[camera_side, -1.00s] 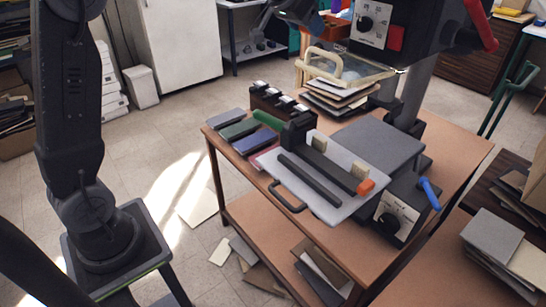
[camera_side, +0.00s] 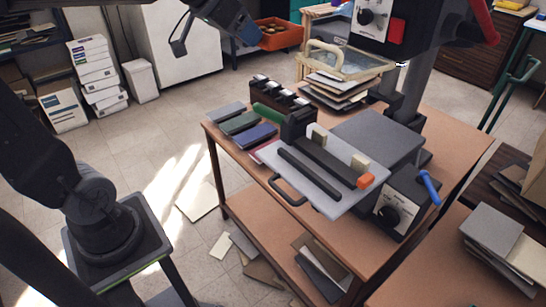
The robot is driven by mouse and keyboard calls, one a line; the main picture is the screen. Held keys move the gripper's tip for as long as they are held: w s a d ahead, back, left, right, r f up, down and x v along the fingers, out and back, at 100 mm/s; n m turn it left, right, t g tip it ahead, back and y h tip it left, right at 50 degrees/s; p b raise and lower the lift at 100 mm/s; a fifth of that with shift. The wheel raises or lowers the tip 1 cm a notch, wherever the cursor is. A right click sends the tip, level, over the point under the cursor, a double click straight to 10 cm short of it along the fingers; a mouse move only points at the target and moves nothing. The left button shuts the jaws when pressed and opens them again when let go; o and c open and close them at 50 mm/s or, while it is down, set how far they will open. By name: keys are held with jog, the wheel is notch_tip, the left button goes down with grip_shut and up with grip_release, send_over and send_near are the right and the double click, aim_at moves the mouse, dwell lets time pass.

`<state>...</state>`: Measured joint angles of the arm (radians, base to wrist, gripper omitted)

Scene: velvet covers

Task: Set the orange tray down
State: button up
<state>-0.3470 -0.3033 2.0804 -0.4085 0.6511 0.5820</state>
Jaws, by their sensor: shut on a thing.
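The tray looks roughly level and appears to be held in the air. The fingertips are small and partly hidden against the tray, and what lies straight below the tray is hard to judge.
A wooden work table (camera_side: 450,165) carries a grey press plate (camera_side: 330,200), several dark cover pieces (camera_side: 250,137) and a machine with a red lever. A framed screen on stacked boards (camera_side: 340,80) stands at its back. A white cabinet (camera_side: 175,45) is behind.

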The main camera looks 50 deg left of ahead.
jog(key=s, duration=0.8)
jog(key=w, duration=3.2)
jog(key=shift+s+r, duration=0.2)
jog(key=shift+s, duration=1.25)
jog(key=shift+s+r, duration=0.2)
jog(key=shift+s, duration=1.25)
jog(key=shift+a, duration=0.1)
